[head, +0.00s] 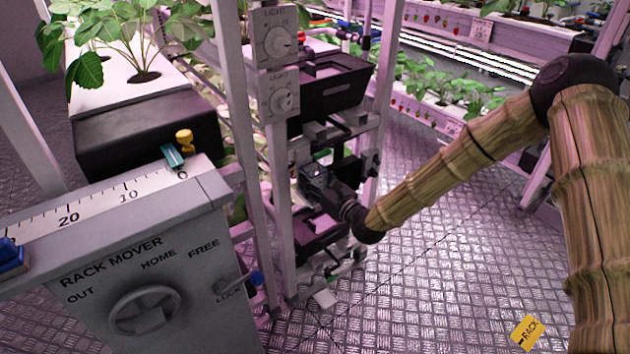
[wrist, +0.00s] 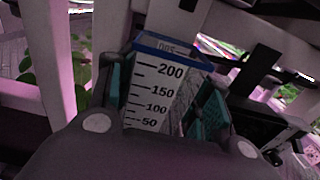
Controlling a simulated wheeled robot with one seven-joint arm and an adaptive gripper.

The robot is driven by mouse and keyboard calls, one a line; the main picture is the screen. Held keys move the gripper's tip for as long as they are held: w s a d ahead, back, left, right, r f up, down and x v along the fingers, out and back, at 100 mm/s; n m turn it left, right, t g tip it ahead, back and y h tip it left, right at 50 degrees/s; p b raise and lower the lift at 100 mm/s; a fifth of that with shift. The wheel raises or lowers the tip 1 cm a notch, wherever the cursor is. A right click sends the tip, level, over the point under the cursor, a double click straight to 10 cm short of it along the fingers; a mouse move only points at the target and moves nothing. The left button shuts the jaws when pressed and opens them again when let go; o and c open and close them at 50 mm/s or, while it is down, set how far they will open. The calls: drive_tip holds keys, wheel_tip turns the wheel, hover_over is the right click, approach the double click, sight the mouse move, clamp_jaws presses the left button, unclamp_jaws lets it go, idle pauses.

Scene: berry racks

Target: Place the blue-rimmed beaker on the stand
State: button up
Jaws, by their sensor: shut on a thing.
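The blue-rimmed beaker (wrist: 158,95) fills the middle of the wrist view. It has a white face with black marks from 50 to 200 and a blue rim at the top. My gripper (wrist: 165,100) is shut on it, with teal finger pads on either side. In the head view my gripper (head: 320,180) is inside the narrow metal rack, between an upper and a lower black tray. The beaker is small and dark there. I cannot tell which part is the stand, or whether the beaker touches anything below it.
The upper black tray (head: 330,85) is above my gripper and the lower one (head: 318,230) below it. Rack posts (head: 236,110) stand close on the left. A grey rack mover box (head: 140,285) is at front left. The metal floor (head: 440,270) at right is mostly clear.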

drive_tip(key=shift+f, duration=0.15)
drive_tip(key=o, duration=1)
drive_tip(key=shift+r, duration=0.2)
drive_tip(key=v, duration=1.2)
